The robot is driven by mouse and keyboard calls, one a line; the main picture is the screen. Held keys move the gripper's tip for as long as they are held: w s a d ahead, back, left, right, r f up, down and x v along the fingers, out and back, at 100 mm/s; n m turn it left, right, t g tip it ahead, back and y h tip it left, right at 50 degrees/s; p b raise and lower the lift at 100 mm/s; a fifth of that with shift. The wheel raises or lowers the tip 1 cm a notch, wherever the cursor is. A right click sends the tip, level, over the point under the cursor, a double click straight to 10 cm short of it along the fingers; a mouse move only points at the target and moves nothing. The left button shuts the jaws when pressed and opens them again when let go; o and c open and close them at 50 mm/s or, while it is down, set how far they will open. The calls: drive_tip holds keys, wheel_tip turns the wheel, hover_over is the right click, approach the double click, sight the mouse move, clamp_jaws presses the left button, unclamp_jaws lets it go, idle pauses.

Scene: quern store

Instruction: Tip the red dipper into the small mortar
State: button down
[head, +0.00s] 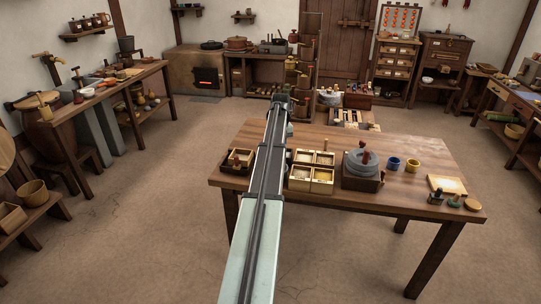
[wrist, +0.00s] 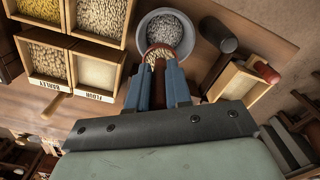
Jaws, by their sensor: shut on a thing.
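My gripper (wrist: 165,88) is shut on the red dipper (wrist: 149,48), whose rim shows just beyond the blue fingers in the wrist view. The dipper holds pale beige grain. It overlaps the near side of a round grey bowl, apparently the small mortar (wrist: 143,24), which has grey-white grain or seeds in it. I cannot tell the height of the dipper above the mortar. In the head view my arm hides the gripper, the dipper and the mortar.
Wooden grain bins (wrist: 71,67) lie left of the mortar in the wrist view. A dark mallet-like tool (wrist: 218,35) and a wooden box (wrist: 238,84) are at the right. On the table (head: 400,201) are also a quern (head: 360,163), a blue cup (head: 393,163) and a yellow cup (head: 412,165).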

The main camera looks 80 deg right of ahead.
drive_tip(key=shift+s+d, duration=0.15)
drive_tip(key=shift+s, duration=0.05)
drive_tip(key=shift+w+a+f+g+h, duration=0.1)
drive_tip(key=shift+a+f+g+h, duration=0.35)
drive_tip(key=shift+h, duration=0.35)
drive_tip(key=a+f+g+h, duration=0.1)
drive_tip(key=h, duration=0.1)
drive_tip(key=w+a+f+g+h, duration=0.1)
drive_tip(key=h, duration=0.2)
drive_tip(key=a+f+g+h, duration=0.1)
drive_tip(key=h, duration=0.2)
drive_tip(key=shift+w+a+f, duration=0.15)
drive_tip(key=shift+w+f, duration=0.05)
drive_tip(key=shift+h, duration=0.3)
idle(1.1)
